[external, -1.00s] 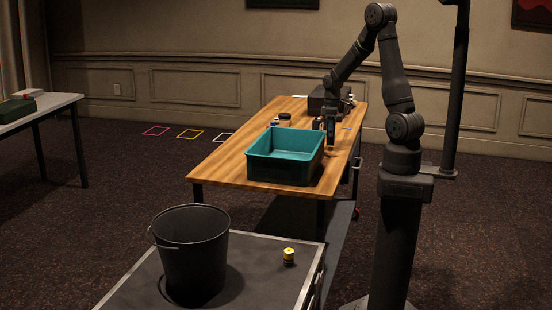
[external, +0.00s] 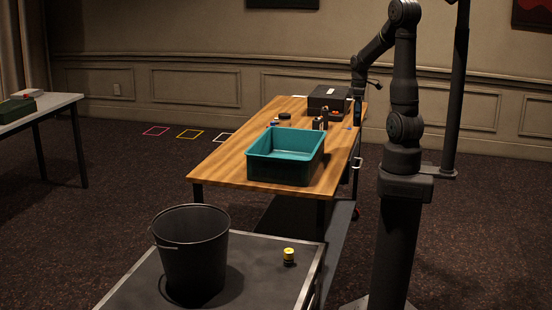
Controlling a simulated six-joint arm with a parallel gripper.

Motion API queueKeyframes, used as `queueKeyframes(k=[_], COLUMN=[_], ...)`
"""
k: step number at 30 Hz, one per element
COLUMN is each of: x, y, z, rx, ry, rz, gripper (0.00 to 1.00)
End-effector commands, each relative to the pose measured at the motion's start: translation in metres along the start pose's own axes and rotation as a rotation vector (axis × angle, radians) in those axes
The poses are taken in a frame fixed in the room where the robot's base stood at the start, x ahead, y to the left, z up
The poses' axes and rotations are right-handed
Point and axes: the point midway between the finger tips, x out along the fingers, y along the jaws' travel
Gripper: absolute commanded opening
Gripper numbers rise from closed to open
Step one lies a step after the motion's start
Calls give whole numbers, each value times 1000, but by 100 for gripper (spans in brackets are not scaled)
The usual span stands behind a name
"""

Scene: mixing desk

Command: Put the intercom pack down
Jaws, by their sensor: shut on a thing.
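My gripper (external: 357,118) is at the far right end of the wooden table, just right of a black case in the picture. It points down and is shut on a small dark thing, which I take to be the intercom pack. The pack is too small and dark to tell apart from the fingers. I cannot tell whether it touches the tabletop.
The black case (external: 329,98) stands at the back of the wooden table (external: 222,165). Small dark items (external: 320,123) stand in front of it, and a teal bin (external: 284,172) is nearer. A black bucket (external: 190,262) and yellow object (external: 289,256) stand on the front cart.

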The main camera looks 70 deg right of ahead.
Motion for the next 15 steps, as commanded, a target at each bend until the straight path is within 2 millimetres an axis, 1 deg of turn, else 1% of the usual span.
queueKeyframes(k=[2, 5, 8, 10, 11, 12, 15], x=[-3, -14, -33, -50, -55, -52, -53], y=[0, 1, 1, 1, 0, -1, -4], z=[0, -1, -1, -1, -3, -12, -31], rx=[0, 0, 0, 0, -5, -23, -60], ry=[1, 3, 4, 4, 3, 1, 1], rz=[2, 5, 7, 8, 5, 2, 1], gripper=[30, 30, 30, 30, 30, 30, 30])
